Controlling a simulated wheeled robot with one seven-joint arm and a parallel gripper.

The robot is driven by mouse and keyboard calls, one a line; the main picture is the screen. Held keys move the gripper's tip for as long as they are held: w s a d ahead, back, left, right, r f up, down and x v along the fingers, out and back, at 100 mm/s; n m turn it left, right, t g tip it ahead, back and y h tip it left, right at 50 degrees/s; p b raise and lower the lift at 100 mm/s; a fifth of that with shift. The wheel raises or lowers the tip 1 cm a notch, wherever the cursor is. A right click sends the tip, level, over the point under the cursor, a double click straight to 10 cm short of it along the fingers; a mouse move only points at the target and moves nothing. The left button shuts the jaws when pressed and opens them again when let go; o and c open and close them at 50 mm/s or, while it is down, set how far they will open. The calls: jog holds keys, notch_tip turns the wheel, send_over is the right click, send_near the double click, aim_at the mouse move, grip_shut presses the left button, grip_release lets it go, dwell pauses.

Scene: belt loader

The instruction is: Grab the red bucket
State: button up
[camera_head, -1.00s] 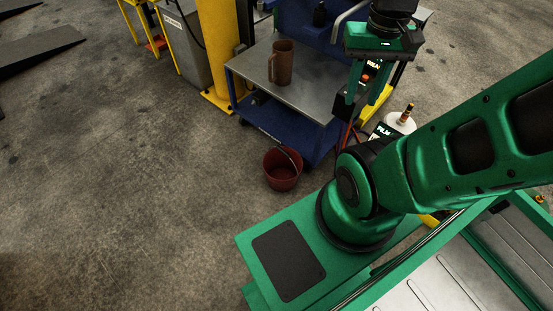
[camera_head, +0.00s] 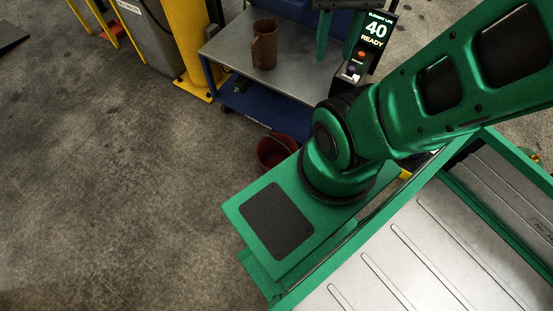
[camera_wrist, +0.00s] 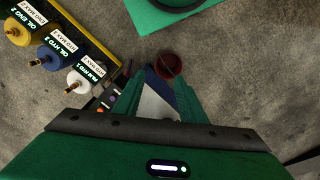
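The red bucket (camera_head: 272,153) stands on the floor at the foot of the cart. In the head view its lower right part is hidden behind my green base. In the wrist view the bucket (camera_wrist: 168,66) shows from above, beyond my fingertips and nearer the right one. My gripper (camera_wrist: 158,84) is open with nothing between its fingers, and it is apart from the bucket. In the head view my gripper (camera_head: 338,50) is at the top, over the cart's right end, partly cut off by the picture edge.
A blue cart with a grey top (camera_head: 226,45) stands just behind the bucket, bearing a brown jug (camera_head: 264,44). A yellow post (camera_head: 187,40) is left of it. A display unit (camera_head: 372,45) and several labelled containers (camera_wrist: 55,50) are close to my gripper.

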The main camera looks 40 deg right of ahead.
jog(key=w+d+f+m+g, duration=0.1)
jog(key=w+d+f+m, duration=0.4)
jog(key=w+f, duration=0.4)
jog(key=w+d+f+m, duration=0.4)
jog(key=w+f+m, duration=0.4)
jog(key=f, duration=0.2)
jog(key=m+y, duration=0.2)
jog(key=m, duration=1.1)
send_near(278, 141)
jog(key=shift+m+t, duration=0.3)
jog(key=shift+s+a+f, duration=0.1)
jog(key=shift+a+f, duration=0.15)
jog(key=shift+f, duration=1.55)
jog(key=shift+a+f, duration=0.25)
jog(key=shift+f, duration=1.6)
jog(key=shift+s+a+f, duration=0.1)
jog(key=shift+a+f, duration=0.1)
jog(key=shift+f, duration=1.6)
jog(key=shift+c, duration=0.2)
